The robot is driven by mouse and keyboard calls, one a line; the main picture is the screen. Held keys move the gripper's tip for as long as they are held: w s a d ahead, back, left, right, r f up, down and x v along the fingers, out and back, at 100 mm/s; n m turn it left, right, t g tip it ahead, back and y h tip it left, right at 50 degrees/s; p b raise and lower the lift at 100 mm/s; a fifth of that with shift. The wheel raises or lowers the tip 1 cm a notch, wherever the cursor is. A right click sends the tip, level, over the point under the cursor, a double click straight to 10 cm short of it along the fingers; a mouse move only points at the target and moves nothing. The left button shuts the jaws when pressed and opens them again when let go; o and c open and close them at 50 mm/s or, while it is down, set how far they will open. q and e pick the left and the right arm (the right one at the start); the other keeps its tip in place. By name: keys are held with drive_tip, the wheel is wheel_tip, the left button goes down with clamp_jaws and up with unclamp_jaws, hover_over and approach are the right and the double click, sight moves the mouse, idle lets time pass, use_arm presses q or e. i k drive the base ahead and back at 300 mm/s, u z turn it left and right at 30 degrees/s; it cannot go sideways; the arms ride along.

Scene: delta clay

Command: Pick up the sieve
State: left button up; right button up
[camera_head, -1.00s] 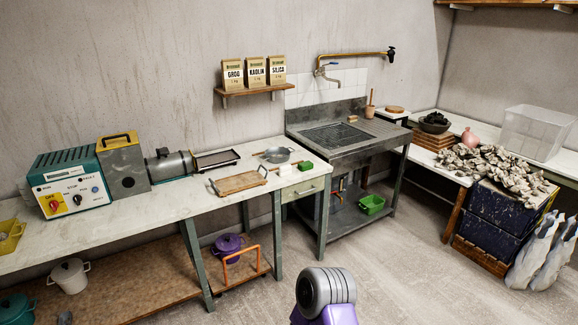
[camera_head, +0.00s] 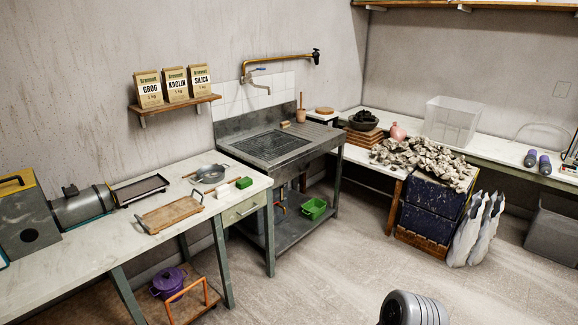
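A round grey metal vessel (camera_head: 208,174), which looks like the sieve, lies on the white worktop (camera_head: 95,240) left of the sink. A thin wooden handle or stick shows at its rim. I cannot tell whether its bottom is mesh. A small green-and-white block (camera_head: 240,187) lies just in front of it to the right. Neither of my grippers is in view. Only a grey ribbed part of my own arm shows at the bottom edge, well away from the vessel.
A wooden tray (camera_head: 171,216) and a dark tray (camera_head: 141,190) lie left of the vessel. A metal sink (camera_head: 273,144) stands to the right. A shelf (camera_head: 178,108) with paper bags hangs above. A purple pot (camera_head: 168,284) sits below. The floor (camera_head: 325,265) in front is open.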

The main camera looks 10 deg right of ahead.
sight(208, 175)
drive_tip(key=z, duration=0.8)
drive_tip(key=i, duration=1.7)
drive_tip(key=u, duration=0.45)
drive_tip(key=i, duration=1.25)
drive_tip(key=u, duration=1.2)
